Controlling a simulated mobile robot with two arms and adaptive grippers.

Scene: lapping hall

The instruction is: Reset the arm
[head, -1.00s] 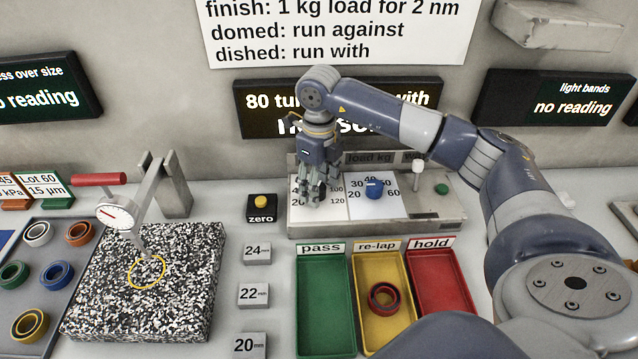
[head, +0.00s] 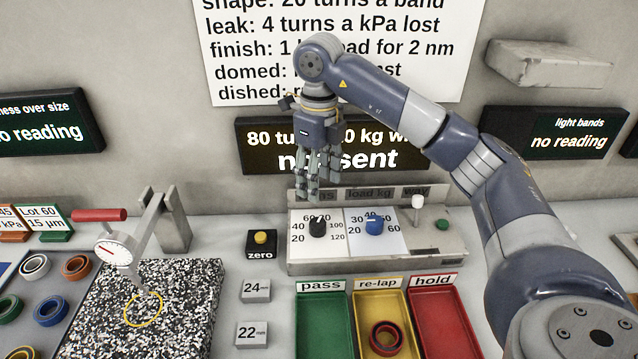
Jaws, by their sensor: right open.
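My right gripper (head: 318,172) is raised in front of the wall display, above the control box (head: 350,262). Its fingers point down, open and empty, apart from the black turns knob (head: 317,227) below them. The box also carries a blue load knob (head: 374,222), a white-tipped way lever (head: 417,208) and a green button (head: 441,224). My right arm comes in from the right and bends over the box. My left gripper is not in view.
Green pass (head: 325,320), yellow re-lap (head: 366,300) and red hold (head: 440,310) trays stand in front; a dark red ring (head: 386,338) lies in re-lap. A dial gauge (head: 113,250) stands over the speckled plate (head: 190,300) at left. The zero button (head: 261,238) sits beside the box.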

